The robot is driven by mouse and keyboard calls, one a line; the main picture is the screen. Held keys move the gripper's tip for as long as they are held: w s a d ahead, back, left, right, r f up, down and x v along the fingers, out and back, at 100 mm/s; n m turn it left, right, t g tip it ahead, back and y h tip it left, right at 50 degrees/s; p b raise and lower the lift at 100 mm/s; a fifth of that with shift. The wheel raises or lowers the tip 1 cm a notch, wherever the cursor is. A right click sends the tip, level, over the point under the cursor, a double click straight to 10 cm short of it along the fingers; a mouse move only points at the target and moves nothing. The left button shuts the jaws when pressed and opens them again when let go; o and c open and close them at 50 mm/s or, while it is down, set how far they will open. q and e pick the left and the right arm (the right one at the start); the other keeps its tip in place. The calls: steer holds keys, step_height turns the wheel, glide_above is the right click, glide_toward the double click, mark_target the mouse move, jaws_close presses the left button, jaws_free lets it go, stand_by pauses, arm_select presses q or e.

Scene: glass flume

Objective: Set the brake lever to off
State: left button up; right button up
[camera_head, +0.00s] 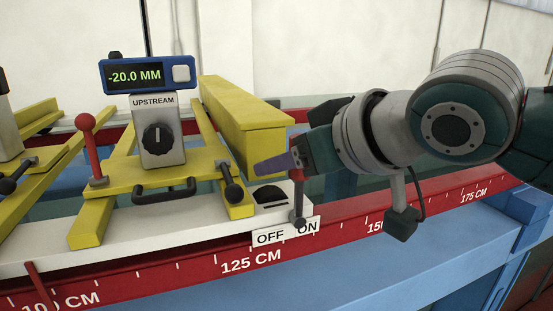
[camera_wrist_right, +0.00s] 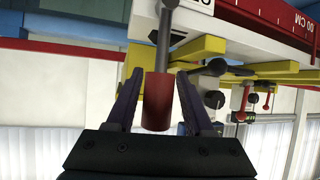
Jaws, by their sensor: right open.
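The brake lever (camera_head: 298,203) stands upright at the right end of the white base, above the word ON on the OFF/ON label (camera_head: 285,231). It has a dark rod and a red grip, which my right gripper partly hides in the head view. In the right wrist view the red grip (camera_wrist_right: 157,100) lies between the two purple fingers of my right gripper (camera_head: 284,163). The fingers are open, with a visible gap on each side of the grip. My left gripper is in neither view.
A yellow carriage (camera_head: 130,178) with a red-knobbed lever (camera_head: 86,128), a dark handle and a display (camera_head: 145,75) reading -20.0 MM stands to the left. A yellow beam (camera_head: 238,120) lies behind the brake lever. A red scaled rail (camera_head: 340,232) runs along the front.

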steer(key=shift+o, duration=0.6)
steer(key=shift+s, duration=0.1)
steer(key=shift+s+d+r+b, duration=0.15)
steer(key=shift+s+d+b, duration=0.1)
steer(key=shift+b, duration=0.05)
steer(key=b+v, duration=0.3)
steer(key=v, duration=0.6)
steer(key=shift+b, duration=0.35)
steer(key=shift+r, duration=0.1)
